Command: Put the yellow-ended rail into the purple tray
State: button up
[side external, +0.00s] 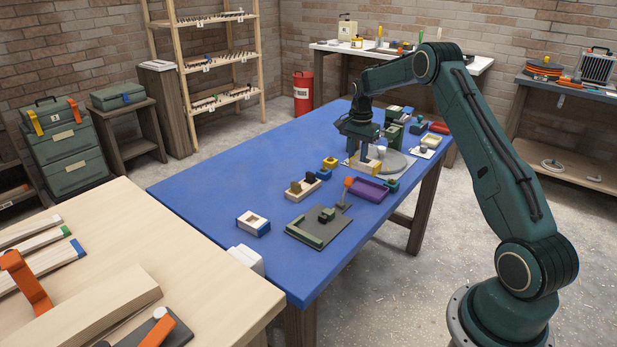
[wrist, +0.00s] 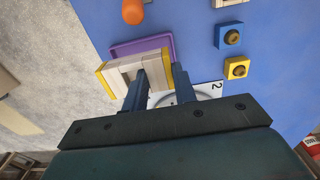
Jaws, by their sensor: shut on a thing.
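The yellow-ended rail (wrist: 120,71) is a pale block with yellow ends. My gripper (wrist: 160,88) is shut on it, with one finger on each side of a pale part. In the side view the rail (side external: 369,164) hangs under my gripper (side external: 361,150), beside the round grey plate; its exact height is unclear. The purple tray (side external: 367,191) lies on the blue table in front of the rail, nearer the side camera. In the wrist view the tray (wrist: 122,49) shows just beyond the rail, which hides part of it.
An orange-topped post (side external: 347,186) stands close by the tray. The round grey plate (side external: 397,166) lies behind it. Yellow and blue blocks (wrist: 229,37), a two-part wooden holder (side external: 303,187) and a dark green fixture (side external: 318,229) are nearby. The table's left part is clear.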

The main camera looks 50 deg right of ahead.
jog(key=shift+s+d+f, duration=0.2)
jog(key=shift+d+f, duration=0.05)
jog(key=shift+d, duration=0.25)
jog(key=shift+s+d+f, duration=0.2)
jog(key=shift+d, duration=0.25)
jog(key=shift+f, duration=0.15)
jog(key=shift+f, duration=3.6)
jog(key=o, duration=1)
jog(key=shift+o, duration=0.2)
notch_tip(320, 180, up, 14)
jog(key=shift+f, duration=0.1)
